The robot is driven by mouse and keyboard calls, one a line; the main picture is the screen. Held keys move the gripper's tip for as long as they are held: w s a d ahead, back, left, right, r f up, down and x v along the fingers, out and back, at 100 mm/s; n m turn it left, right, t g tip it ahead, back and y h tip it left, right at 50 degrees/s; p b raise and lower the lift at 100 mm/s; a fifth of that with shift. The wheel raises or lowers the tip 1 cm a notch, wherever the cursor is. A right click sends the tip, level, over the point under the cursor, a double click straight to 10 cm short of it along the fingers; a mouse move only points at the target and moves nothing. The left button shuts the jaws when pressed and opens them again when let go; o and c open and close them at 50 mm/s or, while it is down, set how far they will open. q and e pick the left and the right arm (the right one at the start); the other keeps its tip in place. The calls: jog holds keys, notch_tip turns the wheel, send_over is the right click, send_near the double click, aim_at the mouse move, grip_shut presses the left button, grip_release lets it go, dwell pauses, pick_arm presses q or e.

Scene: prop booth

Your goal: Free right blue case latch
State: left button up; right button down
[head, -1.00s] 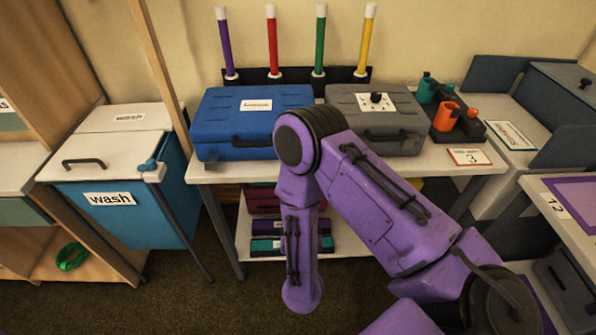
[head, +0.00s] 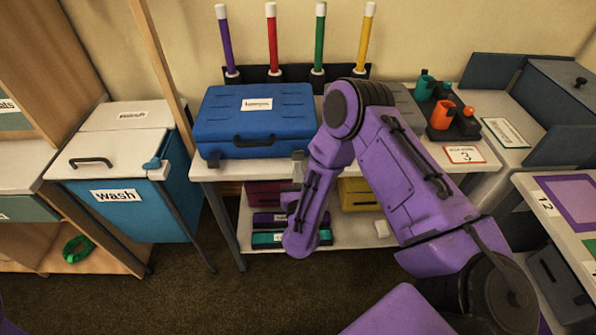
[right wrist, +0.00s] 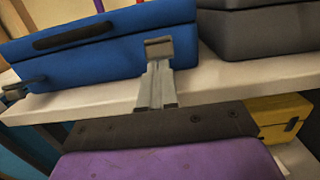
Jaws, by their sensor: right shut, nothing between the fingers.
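The blue case (head: 255,115) lies closed on the white table, its dark handle facing front. It also fills the upper left of the right wrist view (right wrist: 105,45). The right latch (right wrist: 158,47) is a small grey-brown plate at the case's lower front edge. My right gripper (right wrist: 157,75) is shut and empty, its fingertips just below or at this latch. I cannot tell whether they touch, nor whether the latch is undone. The left latch (right wrist: 22,89) shows at the left. In the head view my right forearm hides most of the right hand. My left gripper is out of view.
A grey case (right wrist: 255,30) stands close to the right of the blue case. The table edge (right wrist: 75,108) runs just under the latch. A lower shelf holds a yellow case (head: 358,196) and other cases. The wash bin (head: 120,210) stands to the left.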

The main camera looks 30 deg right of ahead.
aim_at(298, 152)
jog(key=shift+r, duration=0.15)
jog(key=shift+r+g+p, duration=0.2)
jog(key=shift+g+p, duration=0.1)
jog(key=shift+p, duration=0.2)
jog(key=shift+r+g+p, duration=0.25)
jog(key=shift+g+p, duration=0.15)
jog(key=shift+p, duration=0.1)
jog(key=shift+w+d+r+g+y+p, duration=0.1)
jog(key=shift+r+g+y+p, duration=0.65)
jog(key=shift+p, duration=0.5)
jog(key=shift+w+d+r+g+y+p, duration=0.15)
jog(key=shift+r+g+y+p, duration=0.1)
jog(key=shift+r+g+p, duration=0.3)
jog(key=shift+w+d+r+g+y+p, duration=0.1)
jog(key=shift+w+r+g+y+p, duration=0.1)
jog(key=shift+r+g+p, duration=0.3)
jog(key=shift+y, duration=0.3)
jog(key=shift+w+d+r, duration=0.25)
jog(key=shift+w+r, duration=0.3)
jog(key=shift+r, duration=0.15)
